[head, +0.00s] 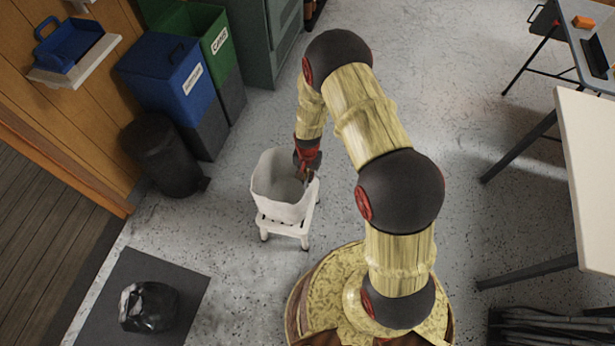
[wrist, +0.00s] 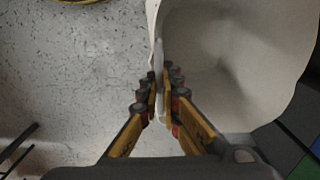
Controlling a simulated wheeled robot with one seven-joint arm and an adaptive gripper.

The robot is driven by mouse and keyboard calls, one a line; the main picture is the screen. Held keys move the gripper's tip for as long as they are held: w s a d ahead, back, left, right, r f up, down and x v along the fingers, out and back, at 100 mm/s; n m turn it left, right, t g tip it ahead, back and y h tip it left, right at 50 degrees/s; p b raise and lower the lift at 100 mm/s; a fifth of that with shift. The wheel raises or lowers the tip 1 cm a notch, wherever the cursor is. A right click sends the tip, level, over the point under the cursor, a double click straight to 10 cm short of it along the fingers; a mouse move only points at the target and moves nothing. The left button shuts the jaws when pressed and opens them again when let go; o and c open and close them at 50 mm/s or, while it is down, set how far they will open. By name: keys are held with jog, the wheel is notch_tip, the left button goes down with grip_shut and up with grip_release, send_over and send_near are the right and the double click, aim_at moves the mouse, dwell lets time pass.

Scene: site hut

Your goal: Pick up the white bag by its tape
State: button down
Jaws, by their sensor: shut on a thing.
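The white bag (head: 277,207) stands open and upright on a small white stool (head: 288,229) in the head view. Its pale hollow inside (wrist: 235,60) fills the right of the wrist view. My gripper (head: 307,168) reaches down to the bag's right rim in the head view. In the wrist view my gripper's fingers (wrist: 162,88) are closed on either side of a thin pale strip at the bag's edge. I cannot tell whether this strip is the tape or the bag's own wall. The fingertips partly hide it.
A blue bin (head: 171,78), a green bin (head: 217,45) and a black bin (head: 160,153) stand at the upper left. A black bag (head: 149,306) lies on a dark mat (head: 100,285) at the lower left. A pale table (head: 590,160) stands at the right. Floor around the stool is clear.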

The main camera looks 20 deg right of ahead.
jog(key=shift+r, duration=0.1)
jog(key=shift+r+p, duration=3.05)
jog(key=shift+r, duration=1.4)
notch_tip(320, 180, up, 9)
jog(key=p, duration=0.6)
notch_tip(320, 180, up, 9)
jog(key=p, duration=0.5)
jog(key=shift+p, duration=0.4)
